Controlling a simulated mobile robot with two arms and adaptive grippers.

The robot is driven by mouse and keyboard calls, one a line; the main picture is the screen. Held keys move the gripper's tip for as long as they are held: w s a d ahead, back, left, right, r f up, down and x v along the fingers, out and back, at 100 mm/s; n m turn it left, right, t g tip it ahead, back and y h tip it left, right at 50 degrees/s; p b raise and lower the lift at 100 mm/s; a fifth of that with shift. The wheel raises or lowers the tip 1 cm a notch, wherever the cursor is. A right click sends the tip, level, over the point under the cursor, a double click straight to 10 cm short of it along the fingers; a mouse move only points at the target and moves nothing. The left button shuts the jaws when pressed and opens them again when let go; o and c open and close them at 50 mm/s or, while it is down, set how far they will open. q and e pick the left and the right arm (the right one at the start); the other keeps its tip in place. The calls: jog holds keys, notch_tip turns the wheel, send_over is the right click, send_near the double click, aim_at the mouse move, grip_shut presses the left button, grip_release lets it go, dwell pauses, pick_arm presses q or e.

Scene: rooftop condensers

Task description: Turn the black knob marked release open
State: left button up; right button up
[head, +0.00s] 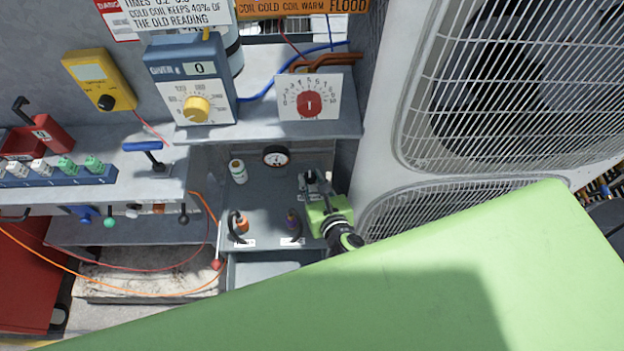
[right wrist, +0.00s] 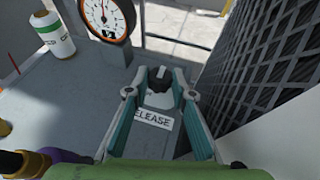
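The black knob (right wrist: 158,88) sits on a grey panel in the right wrist view, beside a white label reading "RELEASE" (right wrist: 153,118), whose left end is partly covered. My right gripper (right wrist: 160,78) reaches over it, with one finger on each side of the knob. The fingers stand apart with the knob between them, and I see no clear contact. In the head view my green right gripper (head: 312,186) is at the right end of the lower grey shelf and covers the knob. My left gripper is not in view.
A round gauge (head: 276,156) and a white bottle (head: 238,172) stand behind on the shelf. The condenser (head: 385,150) rises close on the right.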

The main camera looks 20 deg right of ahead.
jog(key=shift+r+n+y+p, duration=0.3)
jog(key=shift+n+y+p, duration=0.2)
jog(key=shift+p, duration=0.35)
jog(key=shift+d+f+n+y+p, duration=0.2)
jog(key=shift+n+y+p, duration=0.1)
jog(key=shift+y+p, duration=0.15)
jog(key=shift+a+f, duration=0.1)
jog(key=o, duration=1.1)
jog(key=shift+s, duration=0.1)
jog(key=v, duration=1.1)
jog(key=shift+s+r, duration=0.3)
